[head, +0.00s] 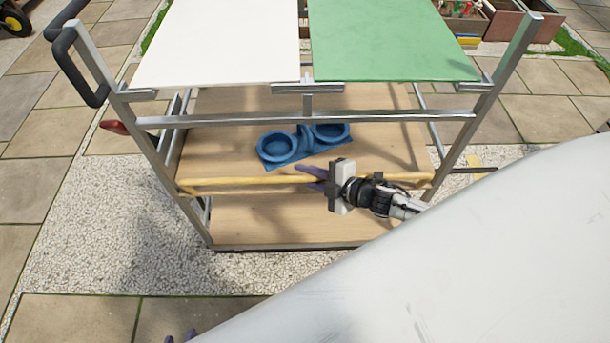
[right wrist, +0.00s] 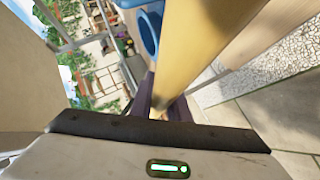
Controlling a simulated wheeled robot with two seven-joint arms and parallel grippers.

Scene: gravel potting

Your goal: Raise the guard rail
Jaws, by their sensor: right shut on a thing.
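The guard rail (head: 235,182) is a yellow bar along the front edge of the cart's middle wooden shelf, roughly level with the board. My right gripper (head: 314,178) has its purple fingers shut on the rail, right of its middle. In the right wrist view the rail (right wrist: 205,45) is a broad yellow bar running down to the purple fingers (right wrist: 168,92). The fingers' far side is partly hidden behind the rail there. Only two purple fingertips of my left gripper (head: 180,337) show at the bottom edge, with a gap between them.
A blue double-bowl tray (head: 290,146) lies on the middle shelf behind the rail. White (head: 220,45) and green (head: 390,40) panels cover the cart's top. Metal posts (head: 465,130) bound the sides. A red handle (head: 114,127) projects left. Gravel and paving surround the cart.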

